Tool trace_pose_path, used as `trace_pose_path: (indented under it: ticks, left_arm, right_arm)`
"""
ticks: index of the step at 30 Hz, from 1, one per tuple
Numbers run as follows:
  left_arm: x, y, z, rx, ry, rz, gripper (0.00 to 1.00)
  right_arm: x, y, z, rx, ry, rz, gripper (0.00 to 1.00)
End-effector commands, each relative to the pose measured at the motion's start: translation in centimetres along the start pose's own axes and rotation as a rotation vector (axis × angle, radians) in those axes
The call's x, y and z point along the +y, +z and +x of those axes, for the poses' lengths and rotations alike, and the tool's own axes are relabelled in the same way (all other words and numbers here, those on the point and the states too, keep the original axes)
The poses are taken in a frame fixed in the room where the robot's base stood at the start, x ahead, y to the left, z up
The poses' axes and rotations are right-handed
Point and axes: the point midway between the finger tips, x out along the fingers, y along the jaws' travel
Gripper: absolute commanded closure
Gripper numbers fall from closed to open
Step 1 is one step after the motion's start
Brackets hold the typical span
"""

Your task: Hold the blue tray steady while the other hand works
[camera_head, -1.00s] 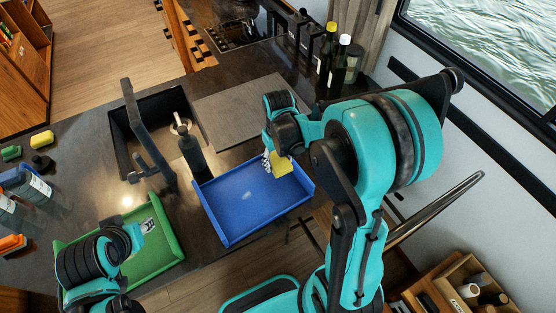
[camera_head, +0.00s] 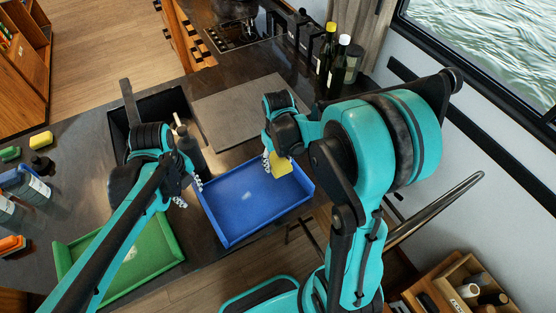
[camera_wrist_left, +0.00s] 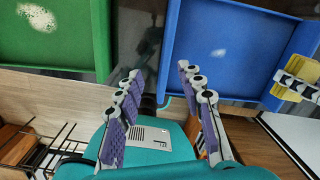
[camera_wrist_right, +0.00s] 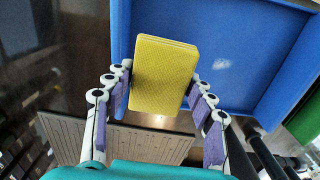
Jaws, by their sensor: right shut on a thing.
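The blue tray (camera_head: 250,205) lies on the dark counter near its front edge, with a small whitish smudge on its floor. My left gripper (camera_head: 188,192) is open at the tray's left wall. In the left wrist view its spread fingers (camera_wrist_left: 160,78) have one finger over the blue tray (camera_wrist_left: 225,55) and one over the gap beside it; contact is not clear. My right gripper (camera_head: 272,160) is shut on a yellow sponge (camera_wrist_right: 163,75) at the tray's right end. The sponge also shows in the head view (camera_head: 281,165), partly hidden by the gripper.
A green tray (camera_head: 160,252) lies to the left, partly behind my left arm. A grey board (camera_head: 240,110) lies behind the blue tray. Bottles (camera_head: 340,62) stand at the back right.

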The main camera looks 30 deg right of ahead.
Motion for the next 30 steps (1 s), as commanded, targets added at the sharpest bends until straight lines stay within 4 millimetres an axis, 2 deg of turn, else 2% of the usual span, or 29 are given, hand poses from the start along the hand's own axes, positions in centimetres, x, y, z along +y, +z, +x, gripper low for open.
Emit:
trace_pose_path:
  ticks: [3, 9, 14, 30]
  left_arm:
    - [-1.2, -0.3, 0.9, 0.030, 0.024, 0.193, 0.62]
    - [-1.9, -0.7, 1.8, 0.056, 0.040, 0.342, 0.62]
    - [-1.9, -0.7, 3.0, 0.058, 0.041, 0.354, 0.62]
    - [-1.5, -1.1, 11.1, 0.057, 0.041, 0.351, 0.62]
  right_arm:
    - [0.0, 0.0, 0.0, 0.000, 0.000, 0.000, 0.91]
    - [0.0, 0.0, 0.0, 0.000, 0.000, 0.000, 0.91]
    - [0.0, 0.0, 0.0, 0.000, 0.000, 0.000, 0.91]
    - [0.0, 0.0, 0.0, 0.000, 0.000, 0.000, 0.91]
